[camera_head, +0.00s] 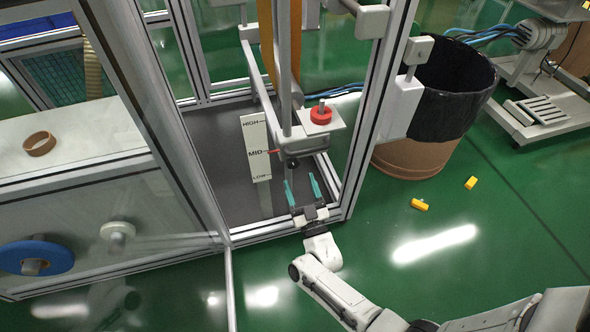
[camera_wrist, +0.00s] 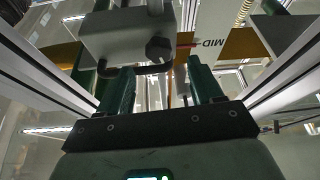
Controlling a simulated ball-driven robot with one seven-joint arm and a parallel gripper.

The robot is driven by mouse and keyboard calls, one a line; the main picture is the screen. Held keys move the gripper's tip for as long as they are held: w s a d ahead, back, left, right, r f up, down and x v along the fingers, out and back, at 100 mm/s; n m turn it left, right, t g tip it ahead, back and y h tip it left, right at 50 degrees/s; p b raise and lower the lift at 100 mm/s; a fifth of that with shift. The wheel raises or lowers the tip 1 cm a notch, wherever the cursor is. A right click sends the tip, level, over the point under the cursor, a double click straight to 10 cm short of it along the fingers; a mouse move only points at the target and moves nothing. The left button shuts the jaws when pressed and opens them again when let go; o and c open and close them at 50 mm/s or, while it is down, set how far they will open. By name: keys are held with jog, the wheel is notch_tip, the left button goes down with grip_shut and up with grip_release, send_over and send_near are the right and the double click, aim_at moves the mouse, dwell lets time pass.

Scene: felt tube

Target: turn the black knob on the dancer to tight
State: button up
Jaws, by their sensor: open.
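The dancer's grey block (camera_head: 308,144) hangs on a vertical rod inside the framed cabinet. A small black knob (camera_head: 293,163) sits low on its front. In the wrist view the knob (camera_wrist: 158,49) shows on the grey block, ahead of my fingers. My gripper (camera_head: 302,184) is open, with green fingers reaching into the cabinet opening just below the knob. In the wrist view my gripper (camera_wrist: 160,72) has empty space between its fingers, and they look apart from the knob. A white scale (camera_head: 256,147) reads HIGH, MID and LOW, with a red pointer near MID.
Metal frame posts (camera_head: 372,110) flank the opening. A red knob (camera_head: 320,114) sits on a plate above the block. A bin with a black liner (camera_head: 445,95) stands right of the cabinet. Yellow pieces (camera_head: 419,204) lie on the green floor, which is otherwise clear there.

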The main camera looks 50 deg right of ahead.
aim_at(294, 166)
jog(key=shift+b+x, duration=0.35)
jog(key=shift+x, duration=2.4)
jog(key=shift+c, duration=0.2)
jog(key=c, duration=1)
jog(key=shift+m+g+h, duration=0.35)
jog(key=shift+m+h, duration=0.15)
jog(key=shift+m, duration=0.7)
jog(key=shift+m+g+h, duration=0.35)
jog(key=shift+m+h, duration=0.15)
jog(key=shift+m, duration=0.7)
jog(key=shift+c, duration=0.2)
jog(key=o, duration=1.1)
jog(key=shift+a, duration=0.1)
